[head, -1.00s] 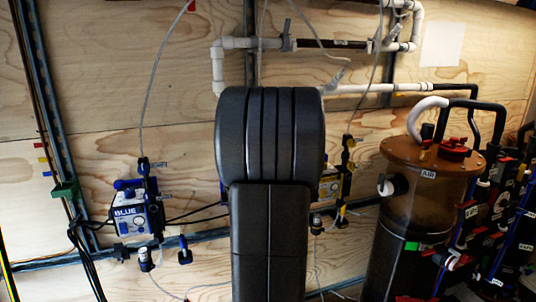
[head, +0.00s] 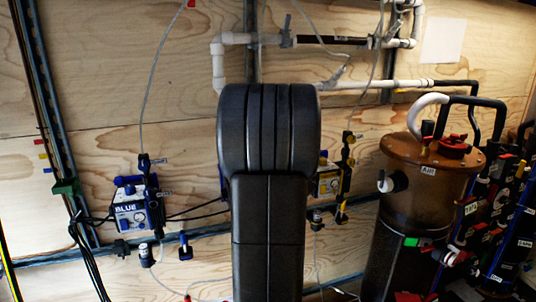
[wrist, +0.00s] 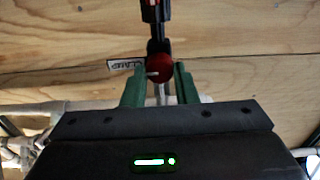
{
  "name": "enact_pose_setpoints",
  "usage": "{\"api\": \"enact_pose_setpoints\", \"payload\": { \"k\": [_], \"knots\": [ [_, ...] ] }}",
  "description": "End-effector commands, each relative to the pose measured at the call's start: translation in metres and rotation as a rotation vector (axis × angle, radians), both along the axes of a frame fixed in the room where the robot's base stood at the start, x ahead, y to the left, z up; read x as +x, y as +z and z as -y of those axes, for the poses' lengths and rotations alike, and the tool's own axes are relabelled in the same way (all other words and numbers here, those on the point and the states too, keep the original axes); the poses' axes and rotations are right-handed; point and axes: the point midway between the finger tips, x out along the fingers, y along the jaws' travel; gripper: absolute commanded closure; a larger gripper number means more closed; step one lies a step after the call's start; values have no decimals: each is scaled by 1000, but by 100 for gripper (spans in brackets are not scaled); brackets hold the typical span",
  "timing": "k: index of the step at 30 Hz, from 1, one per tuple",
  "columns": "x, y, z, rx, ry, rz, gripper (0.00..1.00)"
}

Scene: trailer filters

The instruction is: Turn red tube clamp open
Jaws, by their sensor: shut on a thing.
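The red tube clamp (wrist: 159,67) shows in the wrist view as a round red knob with a pale mark on its face, below a dark stem. My gripper (wrist: 159,76) has its two green fingers on either side of the red knob, shut on it at the fingertips. A pale tube runs down between the fingers behind the knob. In the head view my own arm fills the middle and hides the gripper; a small red piece at the top edge (head: 191,4) sits on a thin clear tube, and I cannot tell whether it is the same clamp.
A plywood wall (head: 120,80) stands behind. White pipes (head: 218,62) run across the upper middle. A brown-topped filter tank (head: 432,150) and valves stand at the right.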

Motion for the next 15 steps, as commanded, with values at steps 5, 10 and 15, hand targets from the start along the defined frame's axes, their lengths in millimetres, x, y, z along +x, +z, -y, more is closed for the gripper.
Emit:
{"api": "enact_pose_setpoints", "payload": {
  "k": [5, 10, 15],
  "knots": [
    [0, -4, 0, -64, -1, 21, 97],
    [0, -6, 0, -175, -1, 59, 97],
    [-1, -6, -1, -323, -1, 107, 97]
  ]
}}
